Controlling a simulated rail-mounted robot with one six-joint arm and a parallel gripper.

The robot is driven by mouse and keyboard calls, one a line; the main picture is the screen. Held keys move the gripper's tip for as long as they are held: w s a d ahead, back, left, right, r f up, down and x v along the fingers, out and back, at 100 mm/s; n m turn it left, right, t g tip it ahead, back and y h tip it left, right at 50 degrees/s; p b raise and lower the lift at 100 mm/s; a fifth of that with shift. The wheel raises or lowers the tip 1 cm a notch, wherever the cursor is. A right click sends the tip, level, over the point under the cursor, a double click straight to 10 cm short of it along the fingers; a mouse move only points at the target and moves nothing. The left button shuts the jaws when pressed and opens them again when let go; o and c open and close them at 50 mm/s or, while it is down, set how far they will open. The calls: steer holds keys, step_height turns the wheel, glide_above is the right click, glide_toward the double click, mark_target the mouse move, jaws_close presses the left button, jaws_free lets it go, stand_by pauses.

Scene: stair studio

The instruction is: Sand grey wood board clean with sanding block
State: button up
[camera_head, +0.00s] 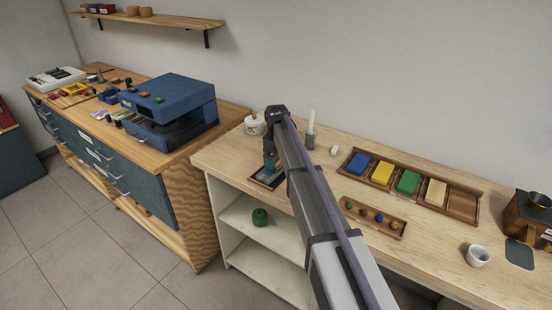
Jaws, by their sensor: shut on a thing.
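My gripper (268,170) points down over the front left part of the pale wooden bench. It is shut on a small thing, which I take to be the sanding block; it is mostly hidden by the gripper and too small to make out. Directly below is a small greyish board (265,181) with a dark edge, lying flat near the bench's front edge. The gripper covers part of the board. I cannot tell whether the held thing touches the board, nor how clean its surface is.
A wooden tray (449,212) holds blue, yellow, green and cream blocks, with its right compartment empty. A smaller tray (374,228) holds several coloured knobs. A white pot (254,125), a white cylinder (310,125) and a white cup (477,256) stand on the bench. A blue machine (170,105) is left.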

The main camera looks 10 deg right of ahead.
steer(key=shift+s+a, duration=2.7)
steer(key=shift+s, duration=0.15)
step_height(320, 180, up, 8)
steer(key=p, duration=0.7)
steer(key=shift+w+f, duration=0.15)
steer(key=shift+f, duration=0.1)
steer(key=shift+f, duration=0.1)
steer(key=b, duration=0.6)
glide_above(265, 176)
step_height(265, 176, down, 6)
steer(key=shift+a+r, duration=0.1)
steer(key=shift+f+b, duration=0.8)
steer(key=shift+f, duration=0.25)
